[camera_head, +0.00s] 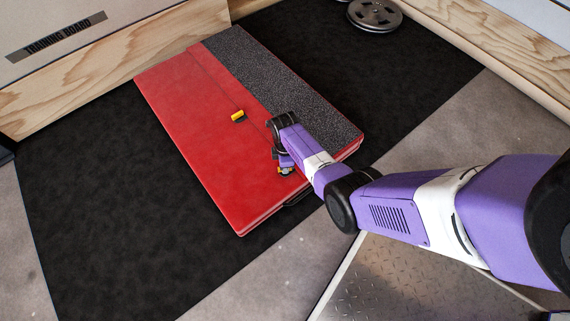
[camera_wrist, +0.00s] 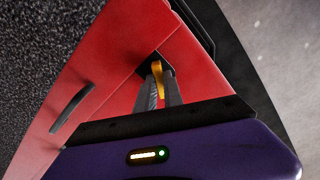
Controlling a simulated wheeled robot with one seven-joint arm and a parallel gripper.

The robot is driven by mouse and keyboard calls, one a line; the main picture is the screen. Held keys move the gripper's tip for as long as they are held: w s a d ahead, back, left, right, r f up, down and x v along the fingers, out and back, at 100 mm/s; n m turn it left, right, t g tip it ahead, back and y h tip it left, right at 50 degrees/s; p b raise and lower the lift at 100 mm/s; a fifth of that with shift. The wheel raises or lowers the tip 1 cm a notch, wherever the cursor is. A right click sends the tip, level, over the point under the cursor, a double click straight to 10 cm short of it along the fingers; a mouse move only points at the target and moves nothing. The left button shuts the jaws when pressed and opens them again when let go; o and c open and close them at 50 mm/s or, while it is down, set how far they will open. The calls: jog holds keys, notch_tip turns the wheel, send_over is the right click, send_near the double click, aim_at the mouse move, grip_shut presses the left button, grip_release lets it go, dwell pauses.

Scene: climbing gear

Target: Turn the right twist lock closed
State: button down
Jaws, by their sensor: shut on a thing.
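The red pad (camera_head: 205,150) lies flat on the dark mat, with a grey speckled strip along its right side. The right twist lock (camera_wrist: 157,70) is a small yellow tab on a black base on the pad. My gripper (camera_wrist: 158,86) points down at it, with its two fingers shut on the yellow tab. In the head view my gripper (camera_head: 285,165) is over the pad's near right part and mostly covers this lock. The other twist lock (camera_head: 238,116), yellow on black, sits further left on the pad, apart from my gripper.
A black handle (camera_head: 297,198) sticks out from the pad's near edge. A black oblong piece (camera_wrist: 72,108) shows on the red surface in the wrist view. Grey weight plates (camera_head: 374,14) lie at the back. A wooden board (camera_head: 130,60) stands behind the pad.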

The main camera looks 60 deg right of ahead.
jog(key=m+p, duration=0.1)
jog(key=m, duration=1)
jog(key=shift+m, duration=0.4)
jog(key=shift+p, duration=0.3)
jog(key=c, duration=1.5)
grip_release()
jog(key=shift+o, duration=0.2)
notch_tip(320, 180, up, 8)
jog(key=p, duration=0.5)
jog(key=shift+f, duration=0.1)
